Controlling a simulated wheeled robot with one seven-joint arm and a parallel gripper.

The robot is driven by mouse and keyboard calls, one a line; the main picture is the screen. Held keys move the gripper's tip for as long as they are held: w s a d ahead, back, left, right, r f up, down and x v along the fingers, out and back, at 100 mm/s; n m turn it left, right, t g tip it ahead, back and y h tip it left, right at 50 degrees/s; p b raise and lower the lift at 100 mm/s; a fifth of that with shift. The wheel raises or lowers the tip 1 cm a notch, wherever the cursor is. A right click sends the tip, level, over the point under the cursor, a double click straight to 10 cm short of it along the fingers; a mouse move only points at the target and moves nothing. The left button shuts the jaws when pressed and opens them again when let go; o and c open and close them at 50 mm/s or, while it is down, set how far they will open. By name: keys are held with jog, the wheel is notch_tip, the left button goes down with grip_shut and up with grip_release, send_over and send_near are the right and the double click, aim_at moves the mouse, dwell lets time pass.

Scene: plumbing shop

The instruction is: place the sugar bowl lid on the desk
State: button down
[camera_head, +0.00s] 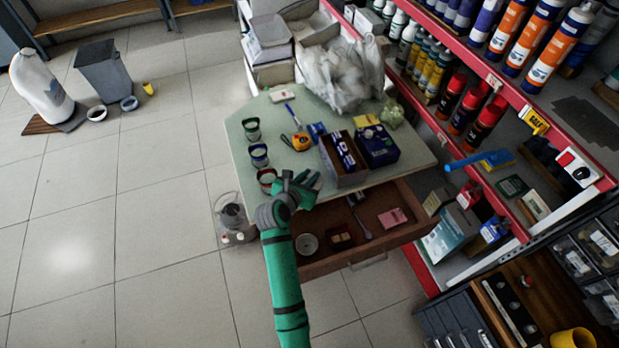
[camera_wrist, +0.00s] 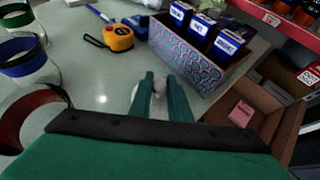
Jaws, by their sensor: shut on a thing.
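My gripper (camera_head: 308,182) is over the front edge of the pale green desk (camera_head: 422,158), just above the open drawer. In the wrist view my gripper (camera_wrist: 160,84) has its two green fingers close together on a small whitish thing (camera_wrist: 158,92), which looks like the knob of the sugar bowl lid. The rest of the lid is hidden by the fingers and wrist, and I cannot see it in the head view. The desk top (camera_wrist: 112,78) shows beyond the fingertips. I cannot tell whether the lid touches it.
An orange tape measure (camera_head: 300,141), a patterned box (camera_head: 343,157) and a dark blue box (camera_head: 376,146) stand behind my gripper. The open drawer (camera_head: 395,208) holds small items. Red-edged shelves (camera_head: 470,60) rise at right.

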jog(key=shift+f, duration=0.4)
jog(key=shift+f, duration=0.15)
jog(key=c, duration=1.6)
grip_release()
jog(key=shift+c, duration=0.2)
